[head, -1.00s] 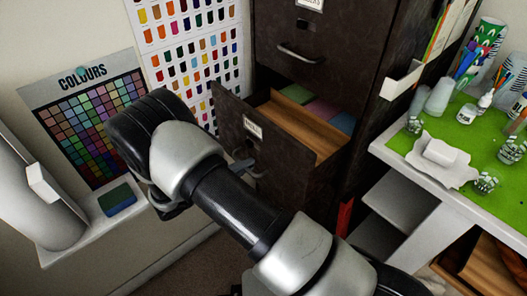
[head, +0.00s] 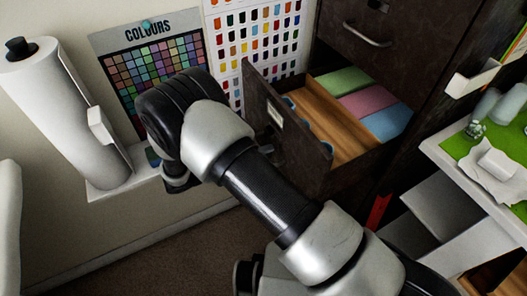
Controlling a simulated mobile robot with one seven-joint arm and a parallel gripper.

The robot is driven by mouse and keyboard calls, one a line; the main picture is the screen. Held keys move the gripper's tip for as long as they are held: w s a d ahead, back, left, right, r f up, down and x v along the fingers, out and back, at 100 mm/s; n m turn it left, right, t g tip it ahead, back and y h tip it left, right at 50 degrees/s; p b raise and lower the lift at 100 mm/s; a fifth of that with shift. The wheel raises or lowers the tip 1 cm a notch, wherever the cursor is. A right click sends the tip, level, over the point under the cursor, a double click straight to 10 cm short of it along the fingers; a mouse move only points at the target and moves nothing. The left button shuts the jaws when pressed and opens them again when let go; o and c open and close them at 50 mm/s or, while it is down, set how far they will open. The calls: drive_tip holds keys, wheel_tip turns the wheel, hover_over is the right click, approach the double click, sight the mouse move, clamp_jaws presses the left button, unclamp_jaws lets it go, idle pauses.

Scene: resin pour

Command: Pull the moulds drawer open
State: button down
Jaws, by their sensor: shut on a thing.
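The moulds drawer (head: 318,168) is pulled well out of the dark cabinet (head: 408,75). Its dark front (head: 262,93) has a small pale label, too small to read here. Green, pink and blue blocks lie at the back of its wooden inside, and blue rounded things show just behind the front. My gripper (head: 268,138) is at the handle on the outer face of the drawer front, shut on it. My forearm and wrist cover most of the gripper and handle.
Another drawer with a metal handle (head: 367,35) is shut above. A white shelf unit with a green-topped bench (head: 480,147) stands at right. A white roll (head: 68,115) stands on a ledge at left. Bare floor (head: 150,262) lies at lower left.

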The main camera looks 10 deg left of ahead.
drive_tip(key=c, duration=1.8)
unclamp_jaws()
drive_tip(key=shift+c, duration=0.2)
drive_tip(key=v, duration=1.7)
drive_tip(key=shift+a+p, duration=0.2)
drive_tip(key=shift+p, duration=0.2)
drive_tip(key=shift+s, duration=0.1)
